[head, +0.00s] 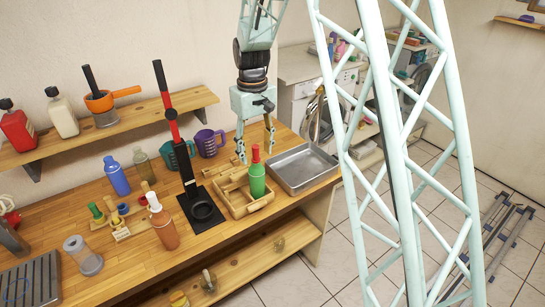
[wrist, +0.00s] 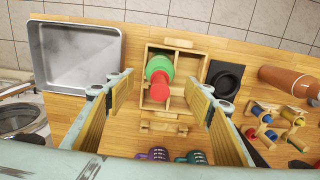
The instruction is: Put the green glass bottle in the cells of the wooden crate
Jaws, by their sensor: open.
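The green glass bottle (head: 257,182) with a red top stands roughly upright within the wooden crate (head: 240,209), its lower end hidden by the crate's front side. The wrist view shows the bottle (wrist: 158,65) in a cell at the upper left of the crate (wrist: 188,52), its red cap facing the camera. Other cells beside it look empty. My gripper (head: 256,141) is open and empty above the crate. In the wrist view its fingers (wrist: 161,84) are spread left and right of the bottle's cap, apart from it.
A metal tray (head: 303,168) stands right of the crate. A black stand with a tall red-and-black lever (head: 187,170) is close on the left. Teal and purple mugs (head: 208,143) are behind. A terracotta bottle (head: 163,226) and a blue bottle (head: 117,177) stand farther left. A shelf (head: 120,120) runs along the wall.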

